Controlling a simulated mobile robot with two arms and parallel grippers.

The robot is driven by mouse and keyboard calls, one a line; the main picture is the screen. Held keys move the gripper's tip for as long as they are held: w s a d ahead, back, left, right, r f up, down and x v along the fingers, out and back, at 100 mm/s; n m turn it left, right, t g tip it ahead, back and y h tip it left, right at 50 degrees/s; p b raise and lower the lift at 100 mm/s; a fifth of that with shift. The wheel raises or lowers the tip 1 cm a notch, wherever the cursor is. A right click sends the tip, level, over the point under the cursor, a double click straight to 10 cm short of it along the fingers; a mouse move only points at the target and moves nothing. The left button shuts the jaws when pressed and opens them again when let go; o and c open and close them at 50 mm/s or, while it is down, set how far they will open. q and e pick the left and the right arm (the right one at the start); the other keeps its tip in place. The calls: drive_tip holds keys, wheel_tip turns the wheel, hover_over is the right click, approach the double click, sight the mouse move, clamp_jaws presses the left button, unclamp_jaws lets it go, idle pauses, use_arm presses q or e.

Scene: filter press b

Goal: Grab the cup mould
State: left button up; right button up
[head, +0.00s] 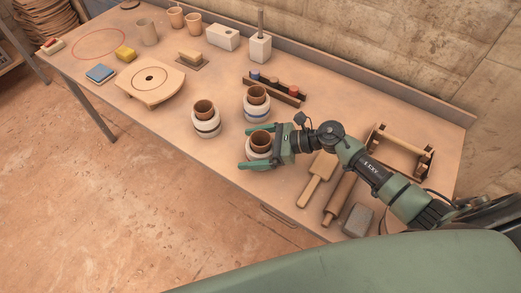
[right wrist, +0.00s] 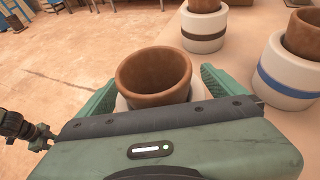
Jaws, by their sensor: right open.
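Three white cup moulds, each with a brown clay cup in it, stand upright on the table. My right gripper (head: 243,148) is open, with its green fingers on either side of the nearest mould (head: 258,152). In the right wrist view that mould's brown cup (right wrist: 154,75) shows between the fingers, while the gripper body hides most of the white mould. I cannot tell whether the fingers touch it. A blue-banded mould (head: 256,114) stands just behind it, and a brown-banded mould (head: 206,129) stands to its left. My left gripper is not in view.
A rack of coloured-topped items (head: 274,90) lies behind the moulds. A wooden paddle (head: 316,181), a rolling pin (head: 341,197) and a grey block (head: 357,220) lie beneath or beside my right arm. A round-marked board (head: 150,88) is at left. The table's front edge is close to the gripper.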

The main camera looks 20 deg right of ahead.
drive_tip(key=c, duration=1.7)
drive_tip(key=shift+w, duration=0.1)
drive_tip(key=shift+c, duration=0.8)
drive_tip(key=shift+r, duration=0.15)
